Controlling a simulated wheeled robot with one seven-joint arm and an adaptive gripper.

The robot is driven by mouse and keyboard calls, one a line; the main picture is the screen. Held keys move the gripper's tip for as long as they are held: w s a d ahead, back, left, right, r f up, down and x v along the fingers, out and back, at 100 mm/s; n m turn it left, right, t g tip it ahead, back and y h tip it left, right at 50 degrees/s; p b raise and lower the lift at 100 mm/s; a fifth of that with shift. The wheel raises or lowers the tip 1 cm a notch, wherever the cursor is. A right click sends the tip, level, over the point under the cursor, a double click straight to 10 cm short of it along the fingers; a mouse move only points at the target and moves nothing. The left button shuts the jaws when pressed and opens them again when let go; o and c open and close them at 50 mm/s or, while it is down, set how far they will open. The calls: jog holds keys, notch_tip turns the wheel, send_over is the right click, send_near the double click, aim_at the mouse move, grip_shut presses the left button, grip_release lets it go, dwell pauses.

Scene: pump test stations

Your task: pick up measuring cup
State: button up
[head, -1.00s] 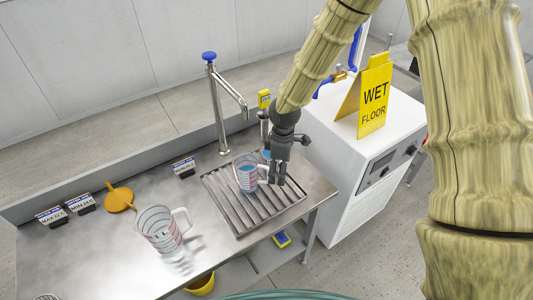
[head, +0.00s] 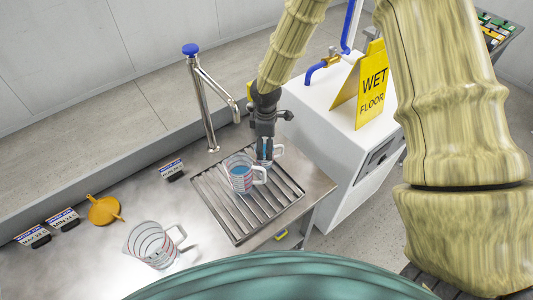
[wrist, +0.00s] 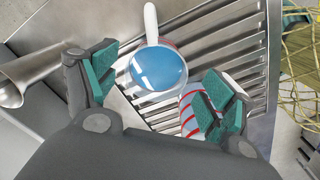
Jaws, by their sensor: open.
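A small measuring cup with blue liquid (head: 277,150) stands on the drain grate, partly hidden by my gripper. In the wrist view a cup of blue liquid (wrist: 158,70) lies between my fingers, its pale handle pointing up. My gripper (head: 265,150) is open and points down at the rear cup. In the wrist view its green-padded fingers (wrist: 160,88) are spread. A larger, clear measuring cup (head: 153,245) stands on the steel counter at left.
The slatted drain grate (head: 238,236) lies under a tall tap (head: 202,95). A yellow funnel (head: 103,209) and several small label signs (head: 172,170) are on the counter. A white cabinet (head: 345,160) with a yellow wet-floor sign (head: 371,90) stands close to the right.

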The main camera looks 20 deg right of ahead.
jog(key=shift+s+d+f, duration=0.1)
jog(key=shift+f, duration=0.55)
jog(key=shift+w+f+p, duration=0.2)
jog(key=shift+f+p, duration=0.7)
jog(key=shift+f, duration=0.2)
jog(key=shift+f+p, duration=0.4)
jog(key=shift+f, duration=1)
jog(key=shift+d, duration=0.1)
jog(key=c, duration=1.3)
